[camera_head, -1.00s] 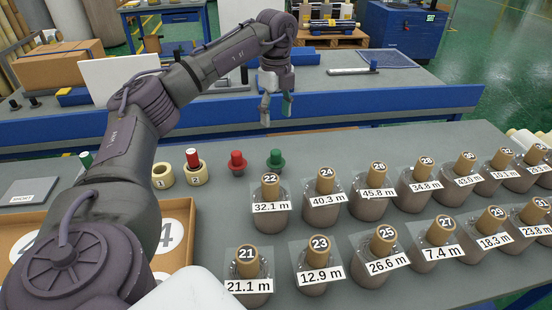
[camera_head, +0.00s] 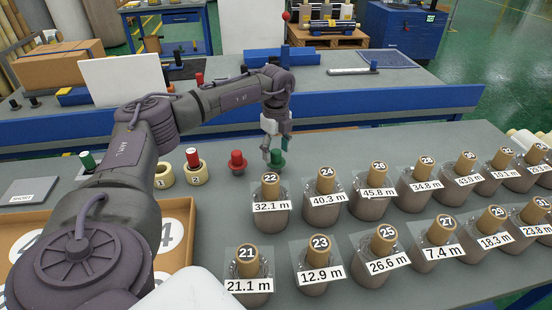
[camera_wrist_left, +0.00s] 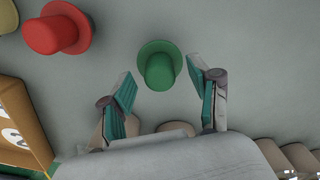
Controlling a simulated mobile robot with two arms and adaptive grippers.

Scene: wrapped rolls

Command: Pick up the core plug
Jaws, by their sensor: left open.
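A green core plug (camera_head: 277,160) with a wide flange stands on the grey table. A red core plug (camera_head: 237,162) stands just left of it. In the left wrist view the green plug (camera_wrist_left: 159,66) lies between and slightly beyond the two fingertips, and the red plug (camera_wrist_left: 55,34) is at the upper left. My left gripper (camera_head: 276,146) is open and empty, pointing down just above the green plug; its pads also show in the wrist view (camera_wrist_left: 162,84). No contact with the plug is visible. My right gripper is not in view.
Several wrapped rolls with numbered cores and length labels, such as roll 22 (camera_head: 270,215), stand close in front and to the right. A cardboard box (camera_head: 178,240) is nearer.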

